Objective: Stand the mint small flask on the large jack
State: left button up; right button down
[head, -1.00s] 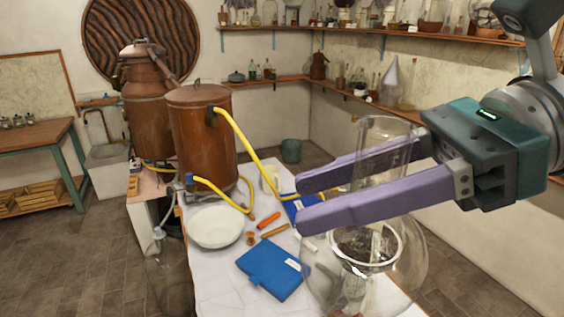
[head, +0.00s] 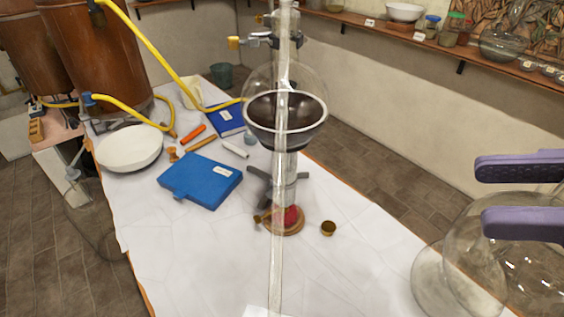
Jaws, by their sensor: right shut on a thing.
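My right gripper (head: 522,195) is at the right edge, its two purple fingers shut on a large, clear, round glass flask (head: 505,262). The fingers are at the top of the flask, and its neck is cut off by the edge of the picture. I see no mint tint on it. A black bowl with a white rim (head: 286,97) stands on a grey support (head: 291,178) in the middle of the table. I cannot tell whether this support is the large jack. My left gripper is not in view.
An upright glass tube (head: 277,230) stands in front of the support. A blue case (head: 201,180), a white dish (head: 130,148) and a small brass cup (head: 328,228) lie on the white table (head: 200,265). Its front middle is mostly clear.

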notch_tip(320, 180, down, 32)
jog(key=s+n+g+b, duration=0.2)
jog(key=s+b, duration=0.1)
jog(key=b, duration=2.3)
jog(key=w+a+f+p, duration=0.1)
jog(key=w+a, duration=0.1)
jog(key=a, duration=0.7)
jog(key=w+a+p, duration=0.1)
jog(key=w+a, duration=0.2)
jog(key=a, duration=0.6)
jog(key=shift+f+y, duration=0.35)
jog(key=shift+y, duration=0.05)
jog(key=shift+c, duration=2.2)
grip_release()
jog(key=shift+f, duration=0.1)
